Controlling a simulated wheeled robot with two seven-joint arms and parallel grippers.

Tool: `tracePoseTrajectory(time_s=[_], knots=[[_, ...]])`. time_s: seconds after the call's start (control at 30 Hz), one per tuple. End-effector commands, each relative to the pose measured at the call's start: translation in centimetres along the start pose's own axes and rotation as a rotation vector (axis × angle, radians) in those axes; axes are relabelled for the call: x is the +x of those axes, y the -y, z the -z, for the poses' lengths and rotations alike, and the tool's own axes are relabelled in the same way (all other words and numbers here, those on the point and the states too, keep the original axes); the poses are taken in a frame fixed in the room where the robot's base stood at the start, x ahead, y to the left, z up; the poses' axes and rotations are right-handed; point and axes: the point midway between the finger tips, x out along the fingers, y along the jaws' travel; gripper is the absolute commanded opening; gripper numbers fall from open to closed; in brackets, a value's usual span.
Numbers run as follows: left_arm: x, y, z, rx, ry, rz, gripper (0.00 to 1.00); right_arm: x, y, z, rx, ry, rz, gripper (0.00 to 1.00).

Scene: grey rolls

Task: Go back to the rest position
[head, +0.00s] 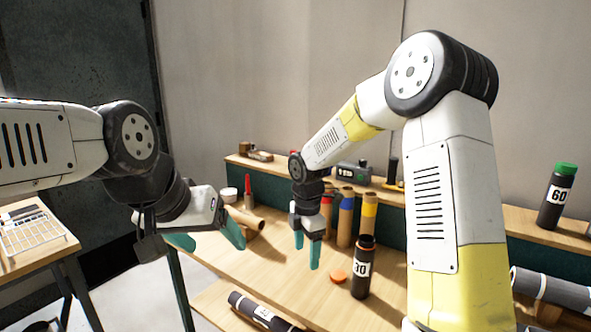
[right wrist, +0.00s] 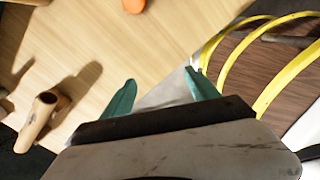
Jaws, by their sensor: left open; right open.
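My left gripper (head: 207,238) is at the left in the head view, its teal fingers apart with nothing between them. My right gripper (head: 307,248) points down over the table, open and empty, left of the black tube labelled 30 (head: 361,272). In the right wrist view its two teal fingers (right wrist: 162,92) are spread wide with nothing between them. An orange cap (head: 337,274) lies on the table beside the black tube; an orange piece (right wrist: 133,5) shows at the wrist view's top edge.
Cardboard tubes with coloured bands (head: 346,218) stand behind the right gripper. A capped tube labelled 60 (head: 557,197) stands on the back shelf. A dark roll (head: 262,313) lies low in front. A side table with a wire rack (head: 35,235) is left. Yellow hoops (right wrist: 262,60) show in the wrist view.

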Motion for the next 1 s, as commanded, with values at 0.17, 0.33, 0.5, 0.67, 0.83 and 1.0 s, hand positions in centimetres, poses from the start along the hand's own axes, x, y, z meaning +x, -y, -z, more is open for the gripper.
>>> tracePoseTrajectory(time_s=[0.17, 0.33, 0.5, 0.67, 0.83, 1.0], knots=[[0.0, 0.0, 0.0, 0.000, 0.000, 0.000, 0.75, -2.9, 1.5, -0.9, 0.148, 0.010, -0.038, 0.69], [0.0, 0.0, 0.0, 0.000, 0.000, 0.000, 0.75, -6.4, 3.7, -1.8, 0.350, 0.011, -0.088, 0.69], [0.0, 0.0, 0.0, 0.000, 0.000, 0.000, 0.75, -11.1, 7.6, -2.8, 0.670, -0.014, -0.173, 0.69], [0.0, 0.0, 0.0, 0.000, 0.000, 0.000, 0.75, -15.2, 12.6, -3.1, 1.038, -0.089, -0.264, 0.69], [0.0, 0.0, 0.0, 0.000, 0.000, 0.000, 0.75, -18.0, 17.8, -2.7, 1.418, -0.224, -0.345, 0.69], [0.0, 0.0, 0.0, 0.000, 0.000, 0.000, 0.75, -19.2, 21.8, -1.8, 1.720, -0.378, -0.385, 0.69]])
